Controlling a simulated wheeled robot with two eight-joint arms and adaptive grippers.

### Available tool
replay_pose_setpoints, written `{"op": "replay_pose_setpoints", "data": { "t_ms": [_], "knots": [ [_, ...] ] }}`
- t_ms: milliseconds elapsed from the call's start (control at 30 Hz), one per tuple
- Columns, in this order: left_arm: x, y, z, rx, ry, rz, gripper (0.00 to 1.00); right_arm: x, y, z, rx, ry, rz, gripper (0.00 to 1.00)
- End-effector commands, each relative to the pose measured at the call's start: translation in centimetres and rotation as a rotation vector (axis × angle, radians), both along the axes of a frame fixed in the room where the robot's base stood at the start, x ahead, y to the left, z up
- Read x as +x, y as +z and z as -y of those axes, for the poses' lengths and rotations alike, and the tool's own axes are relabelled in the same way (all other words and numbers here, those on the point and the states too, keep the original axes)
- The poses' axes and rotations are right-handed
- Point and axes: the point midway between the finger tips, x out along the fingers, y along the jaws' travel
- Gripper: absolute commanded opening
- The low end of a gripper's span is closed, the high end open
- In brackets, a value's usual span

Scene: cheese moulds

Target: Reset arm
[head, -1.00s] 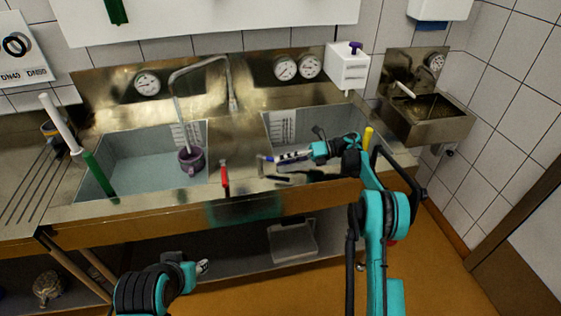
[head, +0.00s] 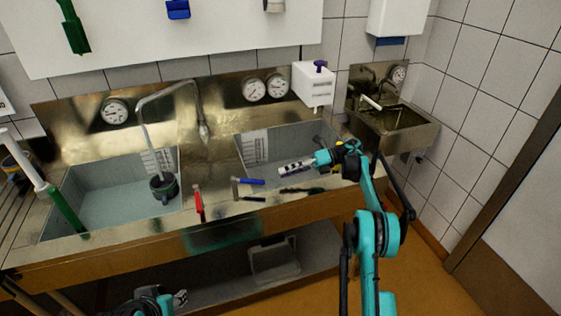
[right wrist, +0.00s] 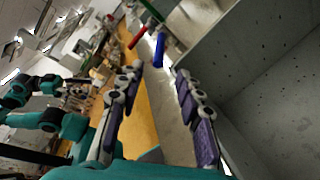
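My right gripper (head: 284,170) is above the front rim of the right sink in the head view. In the right wrist view its two fingers (right wrist: 160,88) are spread, with nothing between them. A blue-handled tool (head: 248,181) lies on the counter just left of the gripper, apart from it; it also shows in the right wrist view (right wrist: 160,48). A red-handled tool (head: 198,205) lies further left, also in the right wrist view (right wrist: 137,38). My left gripper (head: 181,299) is low at the bottom edge, below the counter front, too small and cut off to read.
The right sink (head: 275,145) is beside my right gripper. A shelf with a clear bin (head: 274,260) is under the counter. Floor is clear at right.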

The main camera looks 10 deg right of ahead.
Motion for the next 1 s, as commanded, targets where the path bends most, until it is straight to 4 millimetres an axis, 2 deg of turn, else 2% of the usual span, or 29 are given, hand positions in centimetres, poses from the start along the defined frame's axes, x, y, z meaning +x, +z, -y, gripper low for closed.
{"op": "replay_pose_setpoints", "data": {
  "t_ms": [167, 267, 367, 467, 500, 633, 700, 800, 900, 1000],
  "knots": [
    [0.0, 0.0, 0.0, 0.0, 0.0, 0.0, 0.4, 0.3, 0.7, -0.3, 0.009, -0.016, 0.003, 0.36],
    [0.0, 0.0, 0.0, 0.0, 0.0, 0.0, 0.4, 1.7, 3.7, -1.3, 0.051, -0.084, 0.016, 0.36],
    [0.0, 0.0, 0.0, 0.0, 0.0, 0.0, 0.4, 3.9, 9.4, -2.9, 0.138, -0.218, 0.03, 0.36],
    [0.0, 0.0, 0.0, 0.0, 0.0, 0.0, 0.4, 6.1, 17.0, -4.1, 0.269, -0.4, 0.024, 0.36],
    [0.0, 0.0, 0.0, 0.0, 0.0, 0.0, 0.4, 6.7, 19.9, -4.3, 0.327, -0.474, 0.012, 0.36],
    [0.0, 0.0, 0.0, 0.0, 0.0, 0.0, 0.4, 7.4, 28.2, -3.7, 0.523, -0.711, -0.059, 0.36],
    [0.0, 0.0, 0.0, 0.0, 0.0, 0.0, 0.4, 7.1, 31.7, -2.6, 0.631, -0.834, -0.118, 0.36],
    [0.0, 0.0, 0.0, 0.0, 0.0, 0.0, 0.4, 5.6, 35.0, -0.7, 0.784, -1.004, -0.228, 0.36],
    [0.0, 0.0, 0.0, 0.0, 0.0, 0.0, 0.4, 3.1, 36.4, 1.5, 0.932, -1.166, -0.369, 0.36],
    [0.0, 0.0, 0.0, 0.0, 0.0, 0.0, 0.4, -0.5, 35.6, 3.7, 1.067, -1.321, -0.536, 0.36]
  ]
}}
